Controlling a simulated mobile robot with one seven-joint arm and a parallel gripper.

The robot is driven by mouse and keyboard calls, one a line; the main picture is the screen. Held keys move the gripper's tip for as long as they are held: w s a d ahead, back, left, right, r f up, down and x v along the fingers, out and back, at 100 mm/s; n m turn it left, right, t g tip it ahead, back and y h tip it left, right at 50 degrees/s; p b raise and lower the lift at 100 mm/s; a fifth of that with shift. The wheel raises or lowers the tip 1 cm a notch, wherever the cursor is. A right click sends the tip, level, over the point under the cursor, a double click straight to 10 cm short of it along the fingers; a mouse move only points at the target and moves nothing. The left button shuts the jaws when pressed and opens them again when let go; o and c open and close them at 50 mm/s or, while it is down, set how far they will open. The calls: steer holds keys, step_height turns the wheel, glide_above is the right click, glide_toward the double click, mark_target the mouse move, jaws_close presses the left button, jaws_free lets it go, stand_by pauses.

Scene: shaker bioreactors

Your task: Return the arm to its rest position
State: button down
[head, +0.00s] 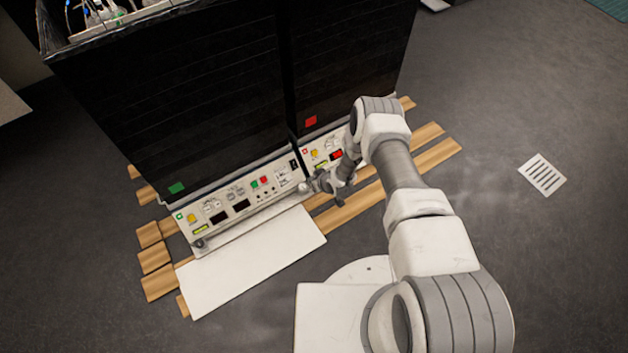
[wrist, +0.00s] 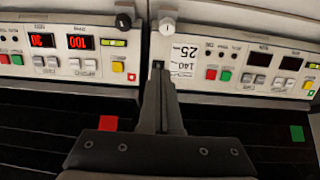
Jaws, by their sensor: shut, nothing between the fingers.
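My arm reaches from the lower right of the head view towards the front of the two black shaker bioreactors. My gripper (head: 322,184) is close in front of their control panels, near the seam between them. In the wrist view my gripper (wrist: 160,68) is shut and empty, its fingers pointing at the panels. The picture there is upside down. One panel (wrist: 65,48) has lit red displays that seem to read 30 and 100. The other panel (wrist: 245,65) has dark displays. I cannot tell whether the fingertips touch a panel.
The black cabinets (head: 190,105) stand on wooden slats (head: 425,160). A white board (head: 255,262) lies in front of the left panel. Round knobs (wrist: 167,24) stick out from the panels.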

steer(key=shift+r, duration=0.15)
steer(key=w+d+r+h, duration=0.1)
steer(key=w+d+r, duration=0.15)
steer(key=r, duration=0.75)
steer(key=w+d+r+m+h, duration=0.15)
steer(key=w+r, duration=0.25)
steer(key=r, duration=0.7)
steer(key=w+d+r, duration=0.3)
steer(key=r, duration=0.7)
steer(key=s+d+r+m+h, duration=0.15)
steer(key=s+r, duration=0.35)
steer(key=r, duration=0.5)
steer(key=s+d+r, duration=0.3)
steer(key=s+r, duration=0.3)
steer(key=r, duration=0.4)
steer(key=s+d+r+m+h, duration=0.1)
steer(key=s+d+r, duration=0.3)
steer(key=r, duration=0.5)
steer(key=s+r+m, duration=0.1)
steer(key=s+r, duration=0.2)
steer(key=s, duration=0.9)
steer(key=s+r+m, duration=0.2)
steer(key=s+r, duration=0.1)
steer(key=s, duration=0.8)
step_height(320, 180, up, 26)
steer(key=s+p, duration=0.1)
steer(key=p, duration=2.5)
steer(key=shift+s+r+g+y, duration=0.15)
steer(key=shift+g+y, duration=0.15)
steer(key=shift+g, duration=0.1)
